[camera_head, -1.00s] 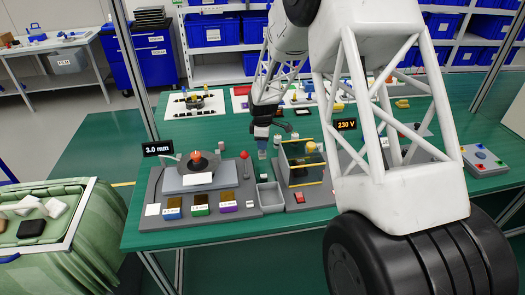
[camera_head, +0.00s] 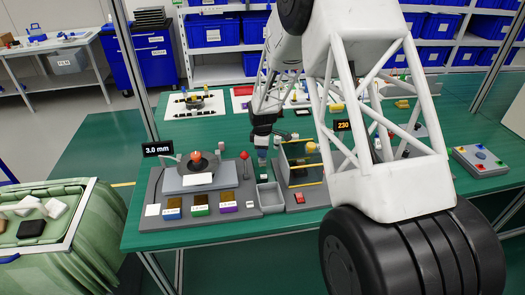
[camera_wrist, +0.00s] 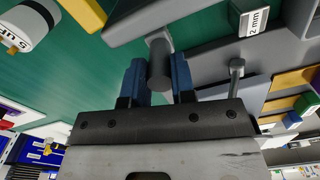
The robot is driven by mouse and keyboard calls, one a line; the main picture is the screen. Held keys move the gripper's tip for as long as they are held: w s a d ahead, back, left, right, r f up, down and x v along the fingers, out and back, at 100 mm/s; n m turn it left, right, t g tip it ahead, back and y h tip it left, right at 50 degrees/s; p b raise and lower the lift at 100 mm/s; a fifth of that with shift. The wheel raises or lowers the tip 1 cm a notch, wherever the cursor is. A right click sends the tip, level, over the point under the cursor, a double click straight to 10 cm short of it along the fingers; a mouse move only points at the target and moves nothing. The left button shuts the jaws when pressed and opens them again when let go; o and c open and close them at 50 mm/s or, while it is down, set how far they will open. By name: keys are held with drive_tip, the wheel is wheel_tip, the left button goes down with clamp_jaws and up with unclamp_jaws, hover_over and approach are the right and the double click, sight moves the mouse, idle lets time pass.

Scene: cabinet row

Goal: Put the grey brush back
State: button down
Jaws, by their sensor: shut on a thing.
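In the wrist view my gripper (camera_wrist: 158,78) has its two blue fingers on either side of a dark grey cylinder, the grey brush (camera_wrist: 158,58), and is shut on it. Only the rounded grey end of the brush shows clearly; I cannot make out its bristles. In the head view my gripper (camera_head: 262,156) points down over the green table, behind a small grey open bin (camera_head: 269,197). The brush is too small to tell apart there.
A grey station with a round dark disc (camera_head: 202,162) and coloured blocks lies left of the bin. A yellow-edged clear guard (camera_head: 300,160) stands close on the right. A red-knobbed lever (camera_head: 244,156) rises just left of my gripper. A white labelled cylinder (camera_wrist: 22,27) shows in the wrist view.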

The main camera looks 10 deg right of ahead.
drive_tip(key=shift+f, duration=0.1)
drive_tip(key=c, duration=1)
unclamp_jaws()
drive_tip(key=shift+o, duration=0.2)
wheel_tip(320, 180, up, 12)
drive_tip(key=shift+r, duration=0.2)
